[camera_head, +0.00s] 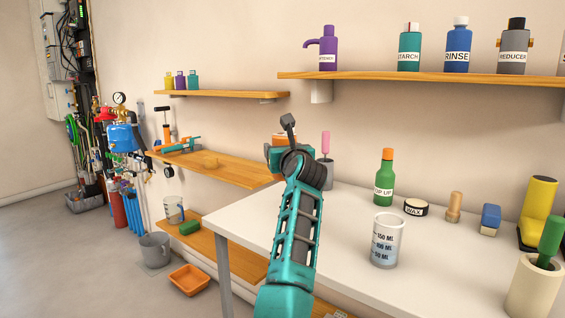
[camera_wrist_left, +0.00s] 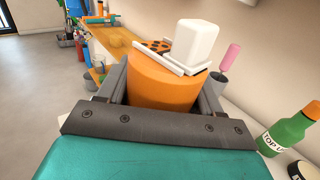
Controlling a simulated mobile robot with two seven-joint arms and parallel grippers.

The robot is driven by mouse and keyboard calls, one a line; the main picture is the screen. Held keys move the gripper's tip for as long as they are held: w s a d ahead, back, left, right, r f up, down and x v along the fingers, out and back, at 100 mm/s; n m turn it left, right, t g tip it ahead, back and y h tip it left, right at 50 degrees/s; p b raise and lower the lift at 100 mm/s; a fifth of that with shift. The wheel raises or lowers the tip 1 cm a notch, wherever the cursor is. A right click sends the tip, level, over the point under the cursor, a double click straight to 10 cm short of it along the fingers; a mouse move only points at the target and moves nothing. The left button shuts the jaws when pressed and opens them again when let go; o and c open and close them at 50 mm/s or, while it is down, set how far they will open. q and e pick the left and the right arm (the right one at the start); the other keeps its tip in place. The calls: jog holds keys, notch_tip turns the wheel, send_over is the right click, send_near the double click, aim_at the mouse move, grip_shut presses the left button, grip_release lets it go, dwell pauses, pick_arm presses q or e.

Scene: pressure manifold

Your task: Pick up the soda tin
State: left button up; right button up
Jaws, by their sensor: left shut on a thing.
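An orange rounded container, which I take to be the soda tin (camera_wrist_left: 160,85), sits between the jaws of my left gripper (camera_wrist_left: 165,98) in the left wrist view. The gripper is shut on it. A white block shape and pale edges show at its top. No label on it is readable. My right gripper is not in view.
The white table (camera_head: 330,205) holds a measuring beaker (camera_head: 385,243), a green bottle (camera_head: 384,180), a wax tin (camera_head: 416,208) and a pink-handled tool in a grey cup (camera_head: 326,165). Wooden shelves (camera_head: 225,170) line the wall. Open floor lies at the left.

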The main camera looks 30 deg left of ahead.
pick_arm(q)
jog(key=shift+r+p, duration=0.45)
jog(key=shift+r, duration=2.75)
